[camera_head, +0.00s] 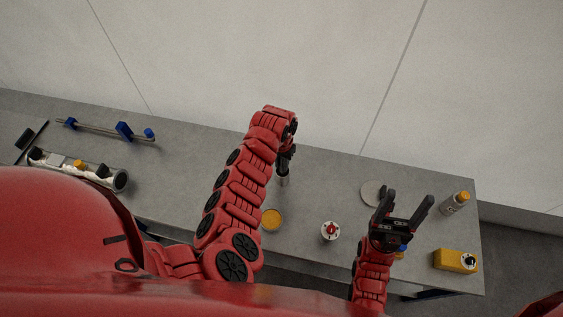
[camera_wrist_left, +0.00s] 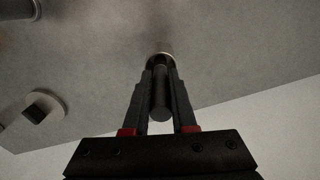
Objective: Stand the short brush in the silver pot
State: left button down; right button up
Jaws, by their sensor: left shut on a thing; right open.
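My left gripper (camera_head: 287,157) is at the middle of the bench, pointing down, its fingers partly hidden by my arm. In the left wrist view its fingers (camera_wrist_left: 160,97) are shut on a dark rod-like handle (camera_wrist_left: 160,108), which looks like the short brush. A small silver cylinder (camera_head: 283,180), which looks like the silver pot, is directly below the gripper. A pale round rim (camera_wrist_left: 161,56) shows at the handle's far end. I cannot tell whether the brush is inside the pot or above it. My right gripper (camera_head: 403,205) is open and empty above the right part of the bench.
An orange-topped round tin (camera_head: 271,219) and a white round piece with a red centre (camera_head: 330,231) stand nearer me. A pale disc (camera_head: 371,194), a bottle (camera_head: 455,204) and a yellow box (camera_head: 455,260) are at the right. A metal tube (camera_head: 75,168) and blue-ended bar (camera_head: 100,130) lie left.

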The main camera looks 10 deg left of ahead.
pick_arm(q)
jog(key=c, duration=0.6)
grip_release()
jog(key=shift+c, duration=0.2)
notch_tip(320, 180, up, 8)
jog(key=shift+r+b, duration=0.25)
jog(key=shift+b, duration=0.55)
notch_tip(320, 180, up, 9)
jog(key=p, duration=0.2)
jog(key=shift+p, duration=0.4)
jog(key=shift+f, duration=0.1)
